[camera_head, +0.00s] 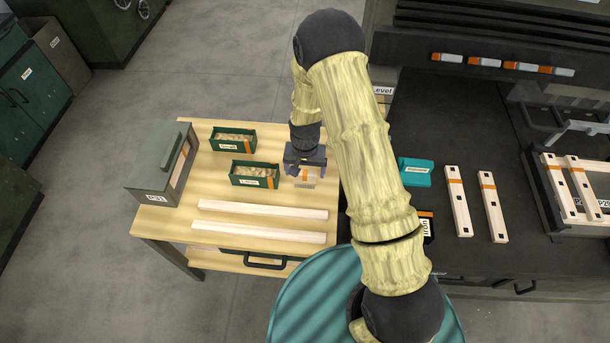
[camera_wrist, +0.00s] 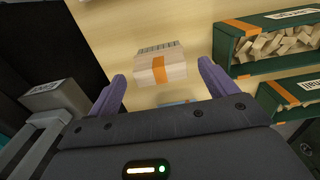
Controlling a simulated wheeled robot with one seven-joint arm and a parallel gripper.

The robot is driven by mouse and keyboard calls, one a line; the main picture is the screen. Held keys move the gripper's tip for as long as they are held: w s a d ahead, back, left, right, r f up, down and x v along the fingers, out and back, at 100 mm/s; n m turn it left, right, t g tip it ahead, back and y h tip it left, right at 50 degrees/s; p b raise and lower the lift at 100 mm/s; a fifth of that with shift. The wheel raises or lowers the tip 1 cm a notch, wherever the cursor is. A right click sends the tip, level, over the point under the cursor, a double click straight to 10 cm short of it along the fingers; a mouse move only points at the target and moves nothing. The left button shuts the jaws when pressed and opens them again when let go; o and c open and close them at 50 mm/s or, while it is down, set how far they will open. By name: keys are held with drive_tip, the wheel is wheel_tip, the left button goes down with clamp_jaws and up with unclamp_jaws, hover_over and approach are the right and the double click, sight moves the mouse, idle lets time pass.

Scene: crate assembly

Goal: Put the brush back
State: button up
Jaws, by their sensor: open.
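My gripper (camera_head: 304,170) is open and points down over the wooden table, right of the green bins. In the wrist view, a small pale block (camera_wrist: 160,66) with an orange band and a dark-striped far edge lies on the table, just beyond the gap between my fingers. It also shows beneath my gripper in the head view (camera_head: 309,182). It may be the brush, but I cannot tell for sure. A bluish patch (camera_wrist: 176,102) shows between my fingers, mostly hidden by my gripper body.
Two green bins (camera_head: 254,182) of wood pieces stand left of my gripper on the wooden table (camera_head: 180,222). Two pale strips (camera_head: 262,210) lie in front. A grey box (camera_head: 160,165) stands at the left edge. The dark bench (camera_head: 470,260) at right holds a teal box (camera_head: 416,171) and banded slats.

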wheel_tip(320, 180, up, 8)
drive_tip(key=shift+f, duration=0.15)
idle(0.5)
wheel_tip(320, 180, up, 11)
drive_tip(key=n+t, duration=0.1)
hover_over(306, 174)
drive_tip(key=s+d, duration=0.6)
drive_tip(key=s+d+r, duration=0.2)
drive_tip(key=s, duration=0.2)
drive_tip(key=s+d+r+n+t, duration=0.1)
drive_tip(key=s+d+r, duration=0.1)
drive_tip(key=s, duration=0.3)
drive_tip(key=shift+r+t, duration=0.3)
drive_tip(key=shift+r, duration=0.5)
